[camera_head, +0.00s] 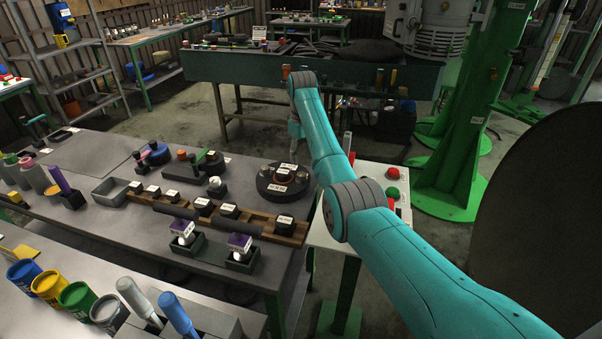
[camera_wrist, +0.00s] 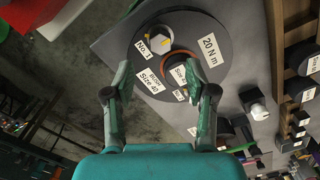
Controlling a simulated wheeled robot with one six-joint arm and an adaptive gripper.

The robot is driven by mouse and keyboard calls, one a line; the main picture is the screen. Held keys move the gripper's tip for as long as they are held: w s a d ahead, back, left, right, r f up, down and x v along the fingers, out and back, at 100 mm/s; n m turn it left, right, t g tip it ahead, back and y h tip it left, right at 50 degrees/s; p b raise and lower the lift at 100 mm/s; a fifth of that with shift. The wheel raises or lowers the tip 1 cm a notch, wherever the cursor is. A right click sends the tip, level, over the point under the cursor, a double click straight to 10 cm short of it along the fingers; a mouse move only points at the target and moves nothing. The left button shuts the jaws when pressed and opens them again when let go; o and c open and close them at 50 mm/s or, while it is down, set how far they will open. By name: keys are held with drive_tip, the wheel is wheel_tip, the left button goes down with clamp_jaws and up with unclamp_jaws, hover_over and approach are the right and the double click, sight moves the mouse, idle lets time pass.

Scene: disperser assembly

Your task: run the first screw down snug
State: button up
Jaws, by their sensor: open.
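A dark round flange (camera_wrist: 138,88) with white labels, among them "No. 1", "20 N m" and "Size 40", lies at the table's edge; it also shows in the head view (camera_head: 266,192). A pale hex-headed screw (camera_wrist: 181,47) stands on it beside the "No. 1" label. How deep it sits cannot be told. Next to the screw is an orange-brown ring (camera_wrist: 168,66) around a dark labelled centre. My gripper (camera_wrist: 162,95) is open and empty, its two fingers apart above the flange's near side. In the head view the fingers are too small to make out clearly.
A wooden rack (camera_head: 264,222) with several black labelled blocks runs along the table (camera_head: 110,225). Two small dark trays (camera_head: 243,263) hold purple-topped white items. A control stand with a red button (camera_head: 393,173) is right of the table, close to my arm.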

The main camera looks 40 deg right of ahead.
sight(301, 175)
wheel_tip(301, 175, down, 8)
drive_tip(key=shift+r, duration=0.1)
idle(0.4)
clamp_jaws()
